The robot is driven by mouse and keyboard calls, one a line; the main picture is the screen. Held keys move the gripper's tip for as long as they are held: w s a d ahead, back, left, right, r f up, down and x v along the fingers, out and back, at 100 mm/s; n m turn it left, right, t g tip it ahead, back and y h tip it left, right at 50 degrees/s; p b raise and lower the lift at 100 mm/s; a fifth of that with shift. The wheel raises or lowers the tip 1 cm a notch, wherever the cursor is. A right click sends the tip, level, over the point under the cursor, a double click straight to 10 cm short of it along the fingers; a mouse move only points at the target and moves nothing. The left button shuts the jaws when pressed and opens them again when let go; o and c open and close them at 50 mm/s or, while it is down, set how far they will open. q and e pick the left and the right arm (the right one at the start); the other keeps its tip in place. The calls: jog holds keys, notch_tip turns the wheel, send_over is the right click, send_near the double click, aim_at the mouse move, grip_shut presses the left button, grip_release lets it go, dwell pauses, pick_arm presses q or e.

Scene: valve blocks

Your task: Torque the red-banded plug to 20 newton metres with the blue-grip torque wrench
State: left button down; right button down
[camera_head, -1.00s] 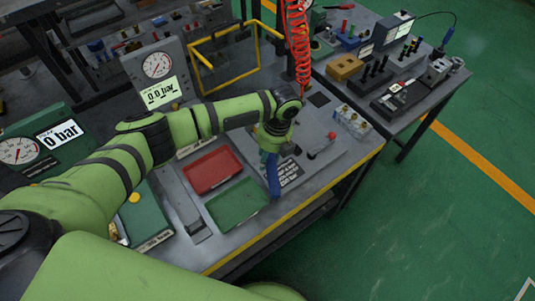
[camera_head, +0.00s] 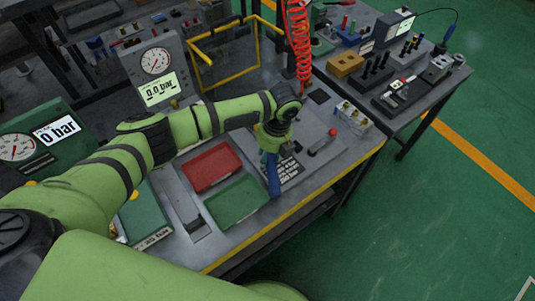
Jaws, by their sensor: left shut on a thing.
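My left arm reaches in from the left across the bench. Its gripper (camera_head: 271,148) points down at the bench's right part and is shut on the blue-grip torque wrench. The wrench's blue grip (camera_head: 273,176) sticks out below the gripper toward the front edge, over a label plate with printed text. The wrench's head is hidden by my gripper and wrist. I cannot make out the red-banded plug; the spot around the gripper is mostly covered by my arm. My right gripper is not in view.
A red tray (camera_head: 211,166) and a green tray (camera_head: 237,201) lie left of the wrench. A red-knobbed lever (camera_head: 323,142) stands to its right. A red coiled hose (camera_head: 298,40) hangs behind my wrist. A gauge panel (camera_head: 158,68) and yellow frame (camera_head: 228,72) stand at the back.

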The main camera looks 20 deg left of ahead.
pick_arm(q)
jog(key=shift+f, duration=0.3)
dwell(0.4)
jog(key=shift+a+r, duration=0.1)
jog(key=shift+a, duration=0.2)
jog(key=shift+s+a+m+p, duration=0.15)
jog(key=shift+a+m+p, duration=0.2)
jog(key=shift+a+m, duration=0.15)
jog(key=shift+s+a+m+p, duration=0.15)
jog(key=shift+a+m+p, duration=0.15)
jog(key=shift+a+m, duration=0.15)
jog(key=shift+a, duration=0.15)
jog(key=shift+s+a+m+t+p, duration=0.15)
jog(key=shift+a+m+p, duration=0.15)
jog(key=shift+a+m, duration=0.25)
jog(key=shift+s+a+m+t+p, duration=0.15)
jog(key=shift+a+m+p, duration=0.15)
jog(key=shift+a, duration=0.4)
jog(key=shift+w, duration=0.15)
